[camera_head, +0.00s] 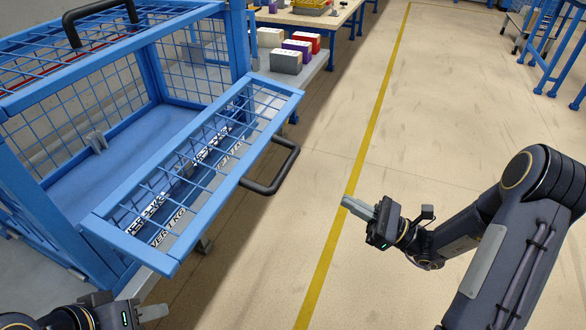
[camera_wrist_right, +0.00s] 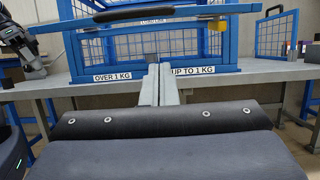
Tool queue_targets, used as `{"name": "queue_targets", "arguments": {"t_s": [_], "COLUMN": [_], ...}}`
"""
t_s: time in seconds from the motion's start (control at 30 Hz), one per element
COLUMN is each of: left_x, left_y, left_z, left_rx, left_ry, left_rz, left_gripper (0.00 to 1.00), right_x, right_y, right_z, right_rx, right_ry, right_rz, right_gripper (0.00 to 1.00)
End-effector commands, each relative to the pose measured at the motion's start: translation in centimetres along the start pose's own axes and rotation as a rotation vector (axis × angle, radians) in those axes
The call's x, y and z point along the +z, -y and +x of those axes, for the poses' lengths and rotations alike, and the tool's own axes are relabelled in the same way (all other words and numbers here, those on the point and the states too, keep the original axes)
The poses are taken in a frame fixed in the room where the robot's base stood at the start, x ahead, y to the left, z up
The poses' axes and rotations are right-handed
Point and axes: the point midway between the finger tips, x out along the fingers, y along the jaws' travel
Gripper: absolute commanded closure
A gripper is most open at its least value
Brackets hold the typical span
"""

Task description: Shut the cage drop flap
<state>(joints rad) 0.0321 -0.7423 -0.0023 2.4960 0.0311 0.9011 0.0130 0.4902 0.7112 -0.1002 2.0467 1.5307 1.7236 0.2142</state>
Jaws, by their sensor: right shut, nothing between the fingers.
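The blue cage (camera_head: 150,62) stands at the left in the head view, its front open. Its mesh drop flap (camera_head: 272,92) hangs outward from the front, roughly level, with a black handle (camera_head: 285,172) on its outer edge. The flap's edge and handle (camera_wrist_right: 135,14) also cross the top of the right wrist view. My right gripper (camera_head: 352,206) is shut and empty, to the right of the handle and apart from it. Its fingers (camera_wrist_right: 160,84) point toward the cage. My left gripper (camera_head: 150,312) is at the bottom left, partly cut off; its jaw opening is unclear.
Labels reading OVER 1 KG (camera_wrist_right: 112,77) and UP TO 1 KG (camera_wrist_right: 192,71) mark the cage front. Several boxes (camera_head: 286,61) stand on the bench beyond the cage. The floor right of the flap, with a yellow line (camera_head: 370,130), is clear.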

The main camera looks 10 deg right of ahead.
Motion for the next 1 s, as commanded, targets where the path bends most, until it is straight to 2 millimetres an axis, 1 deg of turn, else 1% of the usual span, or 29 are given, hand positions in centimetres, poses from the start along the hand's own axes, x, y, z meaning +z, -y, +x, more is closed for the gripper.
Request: {"name": "queue_targets", "arguments": {"t_s": [0.07, 0.17, 0.27, 0.5, 0.6, 0.7, 0.8, 1.0], "left_x": [0.1, 0.1, 0.3, 0.6, 0.7, 0.7, 0.7, 0.8], "left_y": [0.0, 0.1, 0.2, 0.5, 0.6, 0.6, 0.7, 0.7], "left_z": [0.1, 0.2, 0.5, 1.1, 1.3, 1.4, 1.4, 1.5], "left_rx": [0.000, 0.000, 0.000, 0.000, 0.000, 0.000, 0.000, 0.000], "left_ry": [0.000, 0.000, 0.000, 0.000, 0.000, 0.000, 0.000, 0.000], "left_rz": [0.000, 0.000, 0.000, 0.000, 0.000, 0.000, 0.000, 0.000], "left_gripper": [0.62, 0.62, 0.62, 0.62, 0.62, 0.62, 0.62, 0.62], "right_x": [-0.1, -0.1, -0.1, -0.1, 0.1, 1.5, 2.2, 2.8], "right_y": [0.0, 0.0, -0.1, -0.1, -0.1, -0.1, -0.1, 0.0], "right_z": [0.3, 1.5, 3.3, 8.6, 10.5, 11.4, 12.2, 12.8], "right_rx": [0.000, 0.003, 0.005, 0.006, 0.005, 0.003, 0.002, 0.000], "right_ry": [0.001, 0.002, 0.002, 0.002, 0.003, 0.002, 0.002, 0.001], "right_rz": [0.001, 0.000, 0.001, -0.001, -0.002, -0.004, -0.003, 0.001], "right_gripper": [1.00, 1.00, 1.00, 1.00, 1.00, 1.00, 1.00, 1.00]}}
